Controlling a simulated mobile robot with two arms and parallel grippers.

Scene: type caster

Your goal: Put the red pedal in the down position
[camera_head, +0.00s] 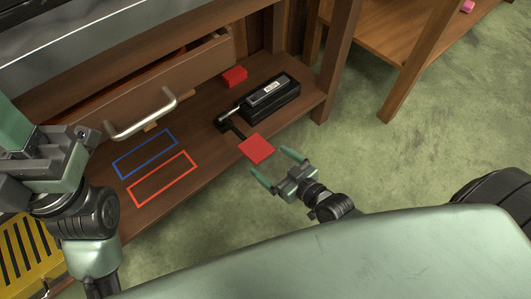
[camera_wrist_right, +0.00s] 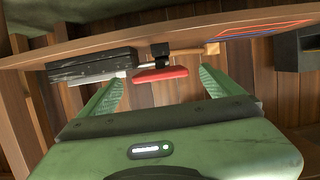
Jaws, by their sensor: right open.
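The red pedal (camera_head: 257,148) is a flat square plate at the front edge of the low wooden shelf, joined by a dark arm to a black device (camera_head: 270,97). My right gripper (camera_head: 278,170) is open and empty just in front of the pedal, with its fingers pointing toward it. In the right wrist view the pedal (camera_wrist_right: 160,75) shows nearly edge-on, between and beyond the two green fingers; I see no contact. I cannot tell whether the pedal is up or down. My left arm's gripper (camera_head: 45,155) is at the left edge; its fingertips are not clear.
A small red block (camera_head: 235,76) lies behind the device. Blue (camera_head: 145,153) and red (camera_head: 162,178) outlines mark the shelf to the left. A drawer with a metal handle (camera_head: 142,115) is behind them. Table legs stand to the right, and green floor is free in front.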

